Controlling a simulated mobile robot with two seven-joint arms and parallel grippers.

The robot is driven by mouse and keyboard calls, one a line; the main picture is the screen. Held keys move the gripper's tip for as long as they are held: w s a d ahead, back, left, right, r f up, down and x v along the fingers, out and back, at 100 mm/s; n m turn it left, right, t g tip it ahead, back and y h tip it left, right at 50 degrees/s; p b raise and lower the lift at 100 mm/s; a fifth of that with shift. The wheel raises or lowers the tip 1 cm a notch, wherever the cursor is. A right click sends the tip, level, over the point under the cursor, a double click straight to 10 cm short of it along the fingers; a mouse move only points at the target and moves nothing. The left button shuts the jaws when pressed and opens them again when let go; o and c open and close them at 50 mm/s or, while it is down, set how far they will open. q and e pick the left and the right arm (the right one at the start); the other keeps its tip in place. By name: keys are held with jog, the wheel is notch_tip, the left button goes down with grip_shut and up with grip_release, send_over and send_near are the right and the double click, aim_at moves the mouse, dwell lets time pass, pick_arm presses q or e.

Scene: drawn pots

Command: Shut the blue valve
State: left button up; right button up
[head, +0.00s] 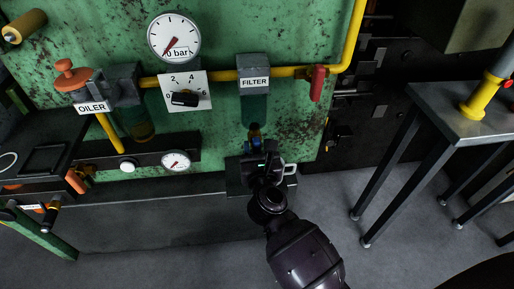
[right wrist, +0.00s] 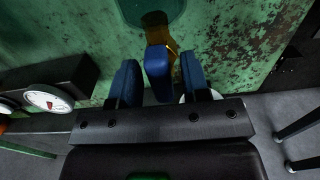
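The blue valve (head: 255,131) is a small blue handle under the filter (head: 254,80), low on the green panel. In the right wrist view the blue handle (right wrist: 157,72) stands upright between the fingers, in front of a yellowish fitting (right wrist: 156,28). My right gripper (head: 257,146) is just below the valve in the head view. Its two blue-padded fingers (right wrist: 160,80) are apart, one on each side of the handle, with a narrow gap at least on the right. I cannot tell whether the left finger touches it. My left gripper is not in view.
A yellow pipe (head: 214,77) with a red handle (head: 318,83) runs above. Gauges (head: 174,37), a knob plate (head: 185,91) and the oiler (head: 92,107) are to the left. A metal table (head: 460,118) stands at right. Floor between is clear.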

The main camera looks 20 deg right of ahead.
grip_shut()
